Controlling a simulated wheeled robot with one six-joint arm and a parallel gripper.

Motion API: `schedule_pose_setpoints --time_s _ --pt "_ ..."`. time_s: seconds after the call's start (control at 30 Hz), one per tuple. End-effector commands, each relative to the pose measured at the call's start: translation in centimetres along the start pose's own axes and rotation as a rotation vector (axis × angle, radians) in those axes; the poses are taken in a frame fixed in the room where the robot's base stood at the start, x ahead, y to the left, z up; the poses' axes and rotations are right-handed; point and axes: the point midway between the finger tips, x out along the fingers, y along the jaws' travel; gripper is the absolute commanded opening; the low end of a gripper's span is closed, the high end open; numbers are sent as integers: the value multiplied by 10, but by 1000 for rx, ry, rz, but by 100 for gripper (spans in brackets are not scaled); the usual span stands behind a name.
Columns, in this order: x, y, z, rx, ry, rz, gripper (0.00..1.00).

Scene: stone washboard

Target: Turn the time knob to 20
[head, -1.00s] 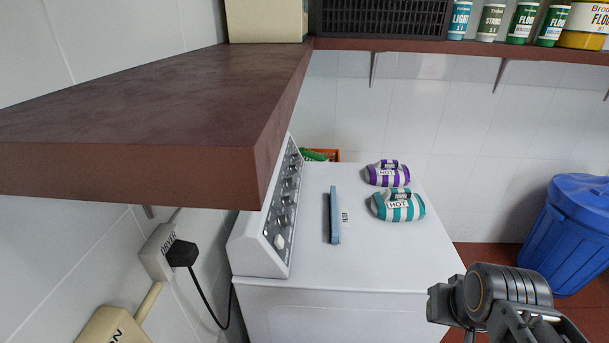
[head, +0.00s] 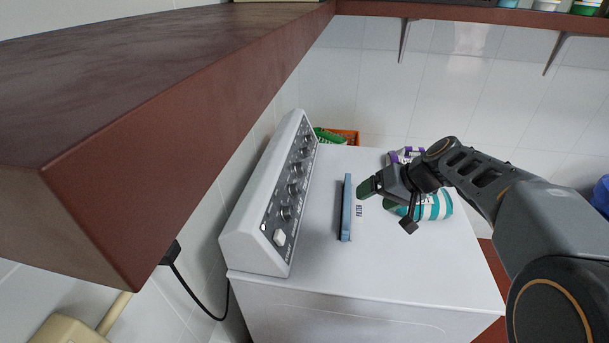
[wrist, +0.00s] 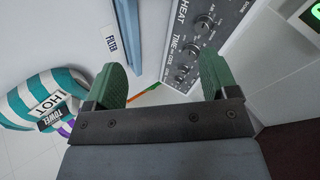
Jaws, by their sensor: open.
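The dryer's sloped control panel (head: 283,195) runs along the left of the white dryer, with several dark knobs. In the wrist view the panel (wrist: 238,28) carries the lettering HEAT and TIME. The time knob (wrist: 195,49) appears to be the one beside the word TIME; its setting is too small to read. I cannot tell which knob it is in the head view. My gripper (head: 368,188) is above the dryer top, right of the panel and apart from it. In the wrist view its green fingers (wrist: 163,80) are spread, with nothing between them in their grip.
A blue filter handle (head: 347,208) stands on the dryer top between gripper and panel. A brown shelf (head: 190,170) overhangs at left. An orange basket (head: 347,137) is behind.

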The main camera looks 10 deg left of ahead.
Motion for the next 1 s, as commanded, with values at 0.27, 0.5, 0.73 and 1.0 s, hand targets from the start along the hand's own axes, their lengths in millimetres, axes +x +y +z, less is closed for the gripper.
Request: schedule_pose_setpoints --time_s 0.27,0.5,0.73,1.0 --pt "89 9 -99 -100 130 -382 80" --pt "126 20 -139 -151 253 -541 80" --pt "145 14 -152 -166 292 -582 80" --pt "184 -15 -163 -166 290 -583 80"
